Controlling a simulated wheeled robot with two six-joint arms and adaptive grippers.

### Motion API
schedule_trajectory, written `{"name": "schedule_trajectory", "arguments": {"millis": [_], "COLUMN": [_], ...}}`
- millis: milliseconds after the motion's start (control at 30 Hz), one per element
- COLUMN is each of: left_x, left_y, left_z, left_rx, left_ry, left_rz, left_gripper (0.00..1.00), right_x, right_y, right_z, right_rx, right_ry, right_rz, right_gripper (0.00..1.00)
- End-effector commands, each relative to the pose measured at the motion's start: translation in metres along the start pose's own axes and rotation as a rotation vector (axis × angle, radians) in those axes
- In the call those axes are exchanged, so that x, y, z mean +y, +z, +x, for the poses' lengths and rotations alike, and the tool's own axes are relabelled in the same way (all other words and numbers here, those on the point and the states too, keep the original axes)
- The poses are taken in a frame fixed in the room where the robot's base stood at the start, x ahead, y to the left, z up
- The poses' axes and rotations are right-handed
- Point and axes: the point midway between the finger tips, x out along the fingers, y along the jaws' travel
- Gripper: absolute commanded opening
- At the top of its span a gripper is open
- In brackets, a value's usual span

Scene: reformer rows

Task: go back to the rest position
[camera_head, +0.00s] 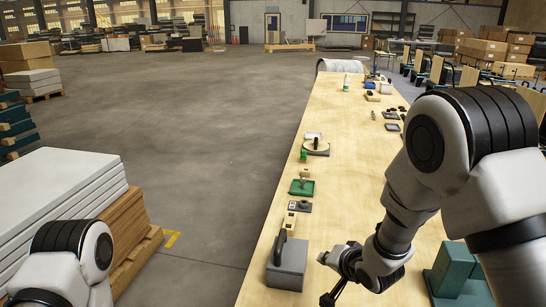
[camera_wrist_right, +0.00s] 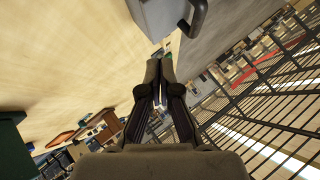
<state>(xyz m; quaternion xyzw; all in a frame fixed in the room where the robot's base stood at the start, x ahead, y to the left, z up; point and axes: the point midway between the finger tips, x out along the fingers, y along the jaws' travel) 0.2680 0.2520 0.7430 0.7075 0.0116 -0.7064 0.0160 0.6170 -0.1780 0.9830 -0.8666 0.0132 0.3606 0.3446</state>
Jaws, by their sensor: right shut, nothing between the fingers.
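My right gripper (camera_head: 336,272) is over the near part of the long wooden bench, just right of a grey block with a dark upright handle (camera_head: 287,267). In the right wrist view its two dark fingers (camera_wrist_right: 160,66) come together at the tips with nothing between them. The grey block (camera_wrist_right: 156,16) shows at the top of that view, apart from the fingertips as far as I can tell. My left arm shows at the bottom left of the head view, but its gripper is out of the picture.
The long bench (camera_head: 340,200) carries a green tray (camera_head: 302,187), a round fixture (camera_head: 316,147) and small parts along its left edge. A green block (camera_head: 455,270) stands at the near right. White panels (camera_head: 60,200) are stacked at left. The aisle floor (camera_head: 215,150) is clear.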

Motion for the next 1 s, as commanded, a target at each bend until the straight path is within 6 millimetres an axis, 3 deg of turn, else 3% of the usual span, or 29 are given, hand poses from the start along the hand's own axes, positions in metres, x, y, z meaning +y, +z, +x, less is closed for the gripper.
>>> {"name": "schedule_trajectory", "arguments": {"millis": [33,167,300,400,500,600,1000], "left_x": [0.000,0.000,0.000,0.000,0.000,0.000,0.000], "left_y": [0.000,0.000,0.000,0.000,0.000,0.000,0.000], "left_z": [0.000,0.000,0.000,0.000,0.000,0.000,0.000], "left_rx": [0.000,0.000,0.000,0.000,0.000,0.000,0.000], "left_ry": [0.000,0.000,0.000,0.000,0.000,0.000,0.000], "left_rz": [0.000,0.000,0.000,0.000,0.000,0.000,0.000], "left_gripper": [0.53,0.53,0.53,0.53,0.53,0.53,0.53], "right_x": [0.037,0.127,0.214,0.258,0.284,0.294,0.295], "right_y": [0.030,0.110,0.197,0.247,0.278,0.290,0.292], "right_z": [0.005,-0.003,-0.041,-0.079,-0.108,-0.122,-0.124], "right_rx": [-0.053,-0.207,-0.419,-0.573,-0.684,-0.736,-0.741], "right_ry": [0.066,0.229,0.378,0.450,0.486,0.498,0.498], "right_rz": [-0.028,-0.149,-0.292,-0.385,-0.452,-0.484,-0.488], "right_gripper": [0.00,0.00,0.00,0.00,0.00,0.00,0.00]}}
